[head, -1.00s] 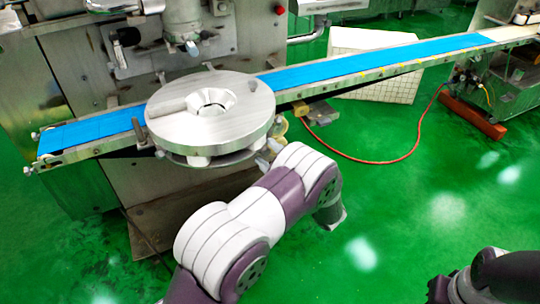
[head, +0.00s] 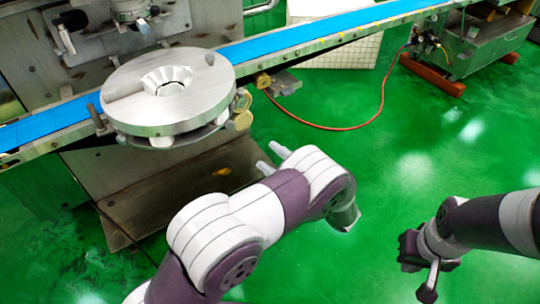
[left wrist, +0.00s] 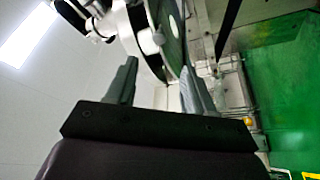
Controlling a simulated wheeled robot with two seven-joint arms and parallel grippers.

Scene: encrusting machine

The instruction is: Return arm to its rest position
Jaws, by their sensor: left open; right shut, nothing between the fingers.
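My left arm reaches in from the bottom of the head view. Its gripper (head: 269,159) is open and empty, with the two pale fingertips showing past the forearm, below and right of the round metal disc (head: 200,108) of the machine. It looks apart from the disc. In the left wrist view the open fingers (left wrist: 158,78) frame part of the machine, with nothing held. My right gripper (head: 424,266) is at the lower right of the head view, shut and empty over the green floor.
A blue conveyor belt (head: 300,43) runs diagonally behind the disc. The steel machine body (head: 185,178) stands below it. A red hose (head: 345,127) lies on the floor near a metal cart (head: 480,45) at upper right. The green floor between my arms is clear.

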